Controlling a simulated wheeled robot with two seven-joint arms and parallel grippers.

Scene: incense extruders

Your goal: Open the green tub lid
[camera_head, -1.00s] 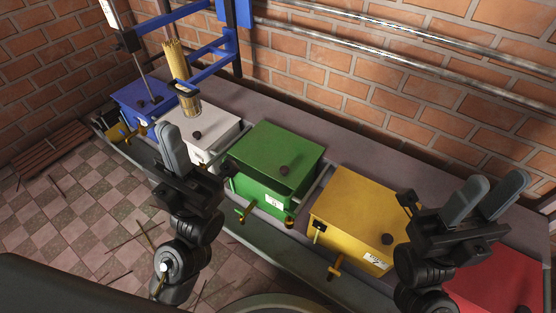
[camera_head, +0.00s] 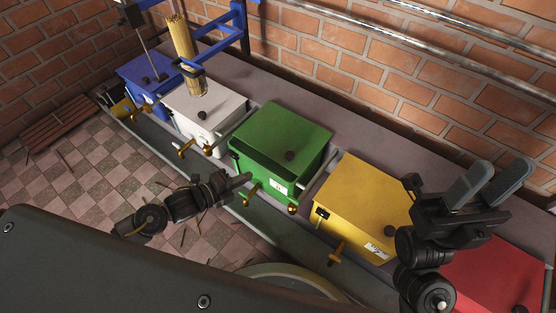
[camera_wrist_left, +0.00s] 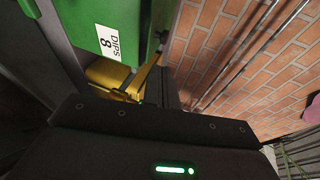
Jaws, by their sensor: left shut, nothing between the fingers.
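The green tub (camera_head: 258,174) stands in the middle of the row, its flat lid (camera_head: 285,130) down on it. A dark round knob (camera_head: 289,155) sits near the lid's front edge. My left gripper (camera_head: 244,179) is shut and empty, low in front of the tub's left front and pointing right. Whether it touches the tub I cannot tell. In the left wrist view the green tub (camera_wrist_left: 75,30) with its label is at upper left, and the shut fingers (camera_wrist_left: 161,85) point past it. My right gripper (camera_head: 487,184) is open and empty, above the yellow and red tubs.
A white tub (camera_head: 205,110) and a blue tub (camera_head: 145,75) stand to the left, with a bundle of sticks (camera_head: 182,45) above the white one. A yellow tub (camera_head: 360,190) and a red tub (camera_head: 500,270) stand to the right. Brass taps (camera_head: 252,193) stick out in front.

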